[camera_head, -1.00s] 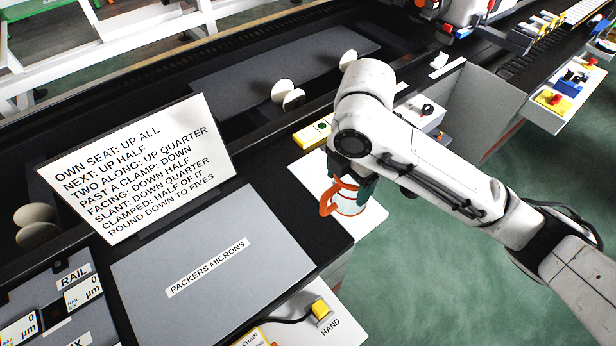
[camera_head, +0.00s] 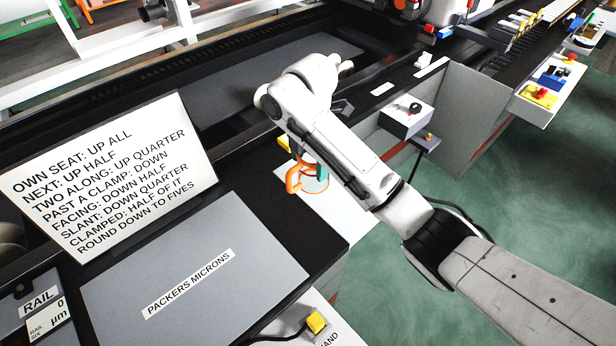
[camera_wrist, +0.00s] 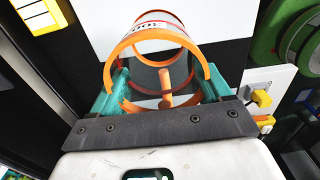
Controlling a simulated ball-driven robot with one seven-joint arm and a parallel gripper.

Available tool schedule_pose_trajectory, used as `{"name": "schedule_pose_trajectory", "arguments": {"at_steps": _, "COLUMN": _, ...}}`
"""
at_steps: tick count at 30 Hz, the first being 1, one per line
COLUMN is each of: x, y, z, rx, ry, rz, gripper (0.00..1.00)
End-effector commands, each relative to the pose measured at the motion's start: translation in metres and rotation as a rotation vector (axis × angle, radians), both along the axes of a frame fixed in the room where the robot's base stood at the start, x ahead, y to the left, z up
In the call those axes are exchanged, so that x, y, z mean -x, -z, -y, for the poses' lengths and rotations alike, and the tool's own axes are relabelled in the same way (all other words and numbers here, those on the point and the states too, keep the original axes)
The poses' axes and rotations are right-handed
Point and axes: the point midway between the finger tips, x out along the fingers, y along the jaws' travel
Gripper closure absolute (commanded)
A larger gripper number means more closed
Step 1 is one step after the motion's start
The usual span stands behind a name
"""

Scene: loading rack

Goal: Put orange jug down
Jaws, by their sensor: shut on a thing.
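The orange jug (camera_head: 293,180) has an orange rim and handle and a pale body. In the wrist view the jug (camera_wrist: 158,27) lies between my teal fingers, with an orange ring nearest me and printed marks on its body. My gripper (camera_wrist: 166,86) is shut on it. In the head view my gripper (camera_head: 322,170) is partly hidden behind my arm. The jug is over a white flat surface (camera_head: 345,216) at the bench's edge. I cannot tell whether its base touches that surface.
A yellow block (camera_head: 284,143) is just behind the jug. A grey control box (camera_head: 406,117) stands to the right. The grey packers panel (camera_head: 190,275) and a lettered sign (camera_head: 110,180) are to the left.

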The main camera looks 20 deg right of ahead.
Motion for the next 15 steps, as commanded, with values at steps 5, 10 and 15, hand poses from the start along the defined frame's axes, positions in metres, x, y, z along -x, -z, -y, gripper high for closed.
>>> {"name": "schedule_pose_trajectory", "arguments": {"at_steps": 5, "x": -0.009, "y": 0.006, "z": 0.001, "rx": 0.002, "ry": 0.0, "rz": 0.0, "gripper": 0.54}}
{"name": "schedule_pose_trajectory", "arguments": {"at_steps": 10, "x": -0.012, "y": 0.023, "z": 0.001, "rx": 0.002, "ry": 0.001, "rz": -0.003, "gripper": 0.54}}
{"name": "schedule_pose_trajectory", "arguments": {"at_steps": 15, "x": -0.012, "y": 0.04, "z": 0.001, "rx": 0.002, "ry": 0.001, "rz": 0.0, "gripper": 0.54}}
